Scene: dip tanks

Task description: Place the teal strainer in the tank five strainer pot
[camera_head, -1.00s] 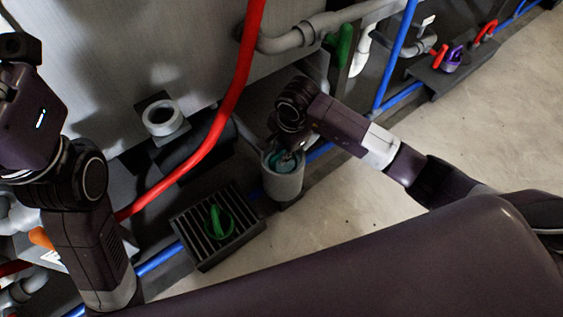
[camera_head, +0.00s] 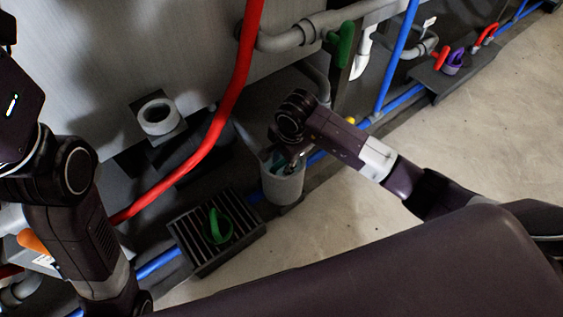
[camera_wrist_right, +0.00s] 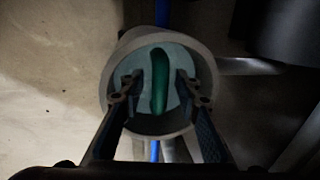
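The teal strainer (camera_wrist_right: 160,52) sits inside a round grey pot (camera_head: 284,188). In the right wrist view its dark green upright handle (camera_wrist_right: 160,80) stands near the middle of the pot (camera_wrist_right: 206,72). My right gripper (camera_wrist_right: 158,82) is at the pot's mouth, with one finger on each side of the handle and a visible gap on both sides. It is open. In the head view my right gripper (camera_head: 292,158) partly hides the strainer. My left arm is at the left edge, and its gripper is out of the picture.
A black slatted box (camera_head: 235,250) with a green handled piece (camera_head: 217,226) on it stands left of the pot. A red pipe (camera_head: 215,130) runs past behind. A grey round fitting (camera_head: 160,117) is further left. Bare floor (camera_head: 340,210) lies to the right.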

